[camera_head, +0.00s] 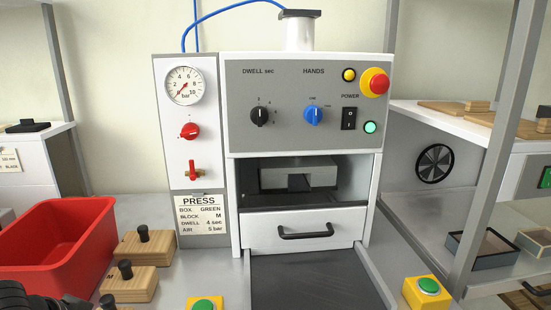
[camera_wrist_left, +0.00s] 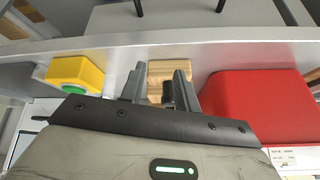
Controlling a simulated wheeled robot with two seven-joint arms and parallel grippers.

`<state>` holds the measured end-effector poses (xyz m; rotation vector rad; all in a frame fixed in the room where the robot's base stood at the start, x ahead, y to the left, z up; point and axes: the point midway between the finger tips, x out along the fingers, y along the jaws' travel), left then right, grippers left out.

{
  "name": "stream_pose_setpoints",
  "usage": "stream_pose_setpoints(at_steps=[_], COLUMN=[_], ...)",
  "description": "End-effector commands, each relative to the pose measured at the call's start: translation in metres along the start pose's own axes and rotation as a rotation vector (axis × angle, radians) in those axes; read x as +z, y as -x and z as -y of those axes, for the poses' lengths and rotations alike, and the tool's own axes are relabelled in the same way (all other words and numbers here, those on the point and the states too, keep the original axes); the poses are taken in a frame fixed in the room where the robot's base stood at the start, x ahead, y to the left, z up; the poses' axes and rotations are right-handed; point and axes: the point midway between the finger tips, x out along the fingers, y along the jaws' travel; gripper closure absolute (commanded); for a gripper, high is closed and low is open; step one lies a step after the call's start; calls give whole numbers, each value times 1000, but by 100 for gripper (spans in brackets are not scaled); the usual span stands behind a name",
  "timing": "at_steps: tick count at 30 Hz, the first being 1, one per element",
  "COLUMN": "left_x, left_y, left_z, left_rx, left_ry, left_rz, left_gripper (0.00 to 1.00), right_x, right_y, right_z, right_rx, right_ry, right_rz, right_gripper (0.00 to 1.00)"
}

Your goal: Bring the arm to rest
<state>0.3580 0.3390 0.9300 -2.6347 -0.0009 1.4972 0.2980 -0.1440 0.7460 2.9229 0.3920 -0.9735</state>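My left gripper (camera_wrist_left: 157,76) shows in the left wrist view with its two grey fingers apart. A wooden block (camera_wrist_left: 168,72) with a dark knob shows beyond and between the fingers; nothing appears gripped. In the head view a dark part of my left arm (camera_head: 18,296) enters at the bottom left corner, below the red bin; its fingers cannot be made out there. The press (camera_head: 305,140) stands in the middle with its drawer (camera_head: 300,231) shut. My right gripper is in neither view.
The red bin (camera_head: 62,250) stands at left, also in the wrist view (camera_wrist_left: 255,105). Wooden blocks with black knobs (camera_head: 143,247) sit beside it. Yellow boxes with green buttons stand at front left (camera_head: 205,303) and right (camera_head: 428,290) of the dark plate (camera_head: 310,280). A grey post (camera_head: 500,130) rises at right.

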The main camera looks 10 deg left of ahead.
Motion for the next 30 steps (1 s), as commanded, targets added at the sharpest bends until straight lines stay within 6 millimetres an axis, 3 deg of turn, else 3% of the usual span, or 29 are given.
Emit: stream_pose_setpoints(at_steps=[1, 3, 6, 12, 22, 30], left_x=[24, 52, 83, 120, 152, 138], left_y=[-13, -27, -38, -42, -34, -72], left_z=[-16, -36, -64, -106, -155, -171], left_rx=[27, 43, 58, 81, 110, 141], left_ry=[0, -18, -39, -62, -69, -83], left_rz=[26, 57, 94, 149, 220, 37], left_gripper=[68, 68, 68, 68, 68, 68], right_x=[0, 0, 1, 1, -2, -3], right_y=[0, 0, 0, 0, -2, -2], right_z=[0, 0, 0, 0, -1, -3], right_rx=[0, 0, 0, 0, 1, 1], right_ry=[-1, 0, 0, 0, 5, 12], right_rz=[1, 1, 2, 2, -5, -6], right_gripper=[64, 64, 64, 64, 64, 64])
